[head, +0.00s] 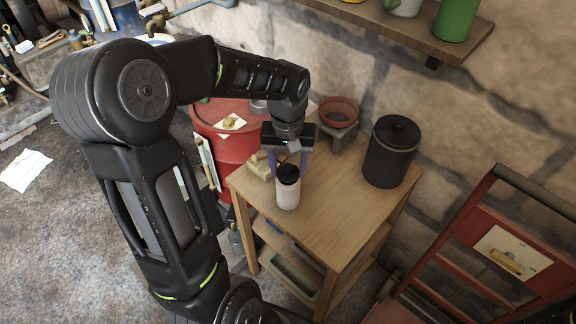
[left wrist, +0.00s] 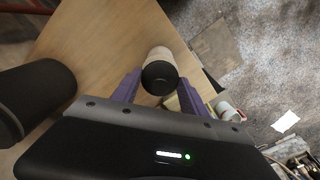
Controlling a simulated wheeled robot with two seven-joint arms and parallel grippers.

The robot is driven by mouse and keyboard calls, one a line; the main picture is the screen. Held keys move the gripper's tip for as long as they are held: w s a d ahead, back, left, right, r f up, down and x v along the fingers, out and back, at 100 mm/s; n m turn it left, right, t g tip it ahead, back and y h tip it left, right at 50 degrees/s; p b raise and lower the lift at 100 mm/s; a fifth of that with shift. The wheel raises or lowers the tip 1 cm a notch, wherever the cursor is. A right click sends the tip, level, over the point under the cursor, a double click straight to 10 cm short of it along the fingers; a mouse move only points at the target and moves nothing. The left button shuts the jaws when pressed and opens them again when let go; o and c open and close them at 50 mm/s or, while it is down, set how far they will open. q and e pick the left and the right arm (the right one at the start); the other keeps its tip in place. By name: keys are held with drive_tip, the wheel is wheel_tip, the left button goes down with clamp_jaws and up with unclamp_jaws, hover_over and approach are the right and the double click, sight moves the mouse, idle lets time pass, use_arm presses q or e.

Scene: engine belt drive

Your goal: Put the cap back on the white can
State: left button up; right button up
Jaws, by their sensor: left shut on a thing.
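The white can (head: 288,196) stands upright on the wooden table, near its left edge. Its black cap (head: 288,173) is at the top of the can, and I see no clear gap between them. I cannot tell if the cap is fully seated. My left gripper (head: 287,176) reaches down from above, its purple fingers on either side of the cap, shut on it. In the left wrist view the cap (left wrist: 158,77) lies between the fingers, with the white can body (left wrist: 161,57) behind it. My right gripper is not in view.
The wooden table (head: 325,222) also holds a dark lidded canister (head: 391,155) at the right and a terracotta pot (head: 338,112) on a grey block at the back. A red drum (head: 232,150) stands to the left. The table front is clear.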

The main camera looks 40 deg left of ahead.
sight(287, 167)
use_arm(q)
drive_tip(key=shift+f+b, duration=0.45)
drive_tip(key=shift+f, duration=0.2)
drive_tip(key=o, duration=1.4)
wheel_tip(287, 167, up, 8)
drive_tip(key=shift+f, duration=0.1)
drive_tip(key=shift+s, duration=0.1)
